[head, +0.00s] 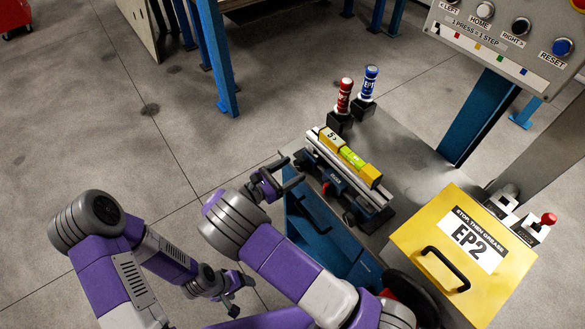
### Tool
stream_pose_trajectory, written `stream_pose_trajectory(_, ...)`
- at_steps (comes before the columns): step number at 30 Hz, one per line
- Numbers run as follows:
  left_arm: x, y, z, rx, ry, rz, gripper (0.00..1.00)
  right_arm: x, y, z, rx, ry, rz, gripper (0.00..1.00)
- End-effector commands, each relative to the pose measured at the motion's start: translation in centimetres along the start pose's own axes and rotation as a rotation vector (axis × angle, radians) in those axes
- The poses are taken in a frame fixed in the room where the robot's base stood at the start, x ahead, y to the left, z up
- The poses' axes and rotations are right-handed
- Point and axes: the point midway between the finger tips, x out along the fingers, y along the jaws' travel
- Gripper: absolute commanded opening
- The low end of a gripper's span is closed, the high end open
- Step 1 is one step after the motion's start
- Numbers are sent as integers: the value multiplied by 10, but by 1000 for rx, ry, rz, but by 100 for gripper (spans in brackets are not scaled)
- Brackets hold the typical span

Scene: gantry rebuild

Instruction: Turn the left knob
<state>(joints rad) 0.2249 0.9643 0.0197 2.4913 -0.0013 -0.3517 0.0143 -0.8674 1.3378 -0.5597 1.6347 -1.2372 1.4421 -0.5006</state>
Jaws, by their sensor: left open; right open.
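A rail fixture with a yellow spirit level (352,158) on top stands on the grey bench top. Dark round knobs show along its near side: a left knob (301,161) at the upper end and a right knob (350,218) at the lower end. The small size leaves their turn position unclear. My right gripper (286,184) is open and empty, just left of the left knob, and I cannot tell whether it touches. My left gripper (242,294) is open and empty, low over the floor left of the blue cabinet.
A yellow EP2 box (465,255) with a black handle stands at the right. Red (344,95) and blue (369,83) bottles stand behind the fixture. A button panel (500,40) is at the upper right. A blue cabinet (322,237) is below the bench edge.

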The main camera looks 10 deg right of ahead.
Motion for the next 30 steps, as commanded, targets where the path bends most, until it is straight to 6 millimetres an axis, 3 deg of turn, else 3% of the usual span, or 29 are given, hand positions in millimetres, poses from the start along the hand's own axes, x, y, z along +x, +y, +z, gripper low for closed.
stream_pose_trajectory(4, 1, 0, 0, 0, 1, 0, 73, 11, 0, 0, 0, 1, 0, 69)
stream_pose_trajectory(13, 1, 0, 0, 0, 1, 0, 73, 14, 0, 0, -1, 1, 0, 68)
stream_pose_trajectory(24, 1, 0, 0, 0, 1, 0, 73, 13, 0, 0, -1, 2, 0, 14)
stream_pose_trajectory(30, 5, -2, -1, 0, 1, 0, 73, 13, 0, -2, 91, 1, 0, 14)
